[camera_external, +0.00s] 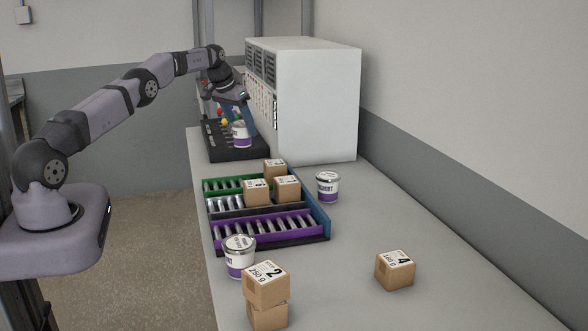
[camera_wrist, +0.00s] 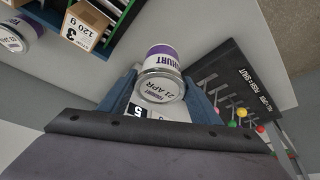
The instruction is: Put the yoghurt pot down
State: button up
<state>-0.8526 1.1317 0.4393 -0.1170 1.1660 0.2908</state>
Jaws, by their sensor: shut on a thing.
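The yoghurt pot (camera_external: 240,135) is white and purple with a pale lid. My gripper (camera_external: 244,122) is shut on it at the far end of the bench, in front of the black panel with levers (camera_external: 226,154). In the wrist view the held pot (camera_wrist: 161,75) sits between the two blue fingers of my gripper (camera_wrist: 160,84), its lid reading "21 APR" toward the camera. Whether the pot's base touches anything cannot be told. Two similar pots stand on the bench, one right of the rack (camera_external: 327,187) and one at its near left (camera_external: 239,258).
A rack (camera_external: 326,216) with green, grey and purple rows holds several cardboard boxes (camera_external: 257,191). Two stacked boxes (camera_external: 266,284) and a single box (camera_external: 395,270) are nearer. A large white cabinet (camera_external: 318,105) stands beside the black panel. The bench's right side is largely clear.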

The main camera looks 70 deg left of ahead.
jog(key=shift+w+d+r+m+h, duration=0.6)
jog(key=shift+w+d+m, duration=0.7)
jog(key=shift+w+d, duration=4)
jog(key=shift+w+d+r+m+h, duration=0.95)
jog(key=shift+w+d, duration=2.15)
jog(key=shift+d, duration=4.3)
jog(key=w+d+f, duration=0.1)
jog(key=d, duration=0.6)
jog(key=w+d+f+y, duration=0.1)
jog(key=w+d, duration=0.1)
jog(key=d, duration=0.5)
jog(key=shift+d+f+m+t, duration=0.25)
jog(key=shift+f+m+t, duration=0.15)
jog(key=shift+m, duration=0.05)
jog(key=shift+f+p, duration=1.45)
jog(key=shift+f, duration=3.55)
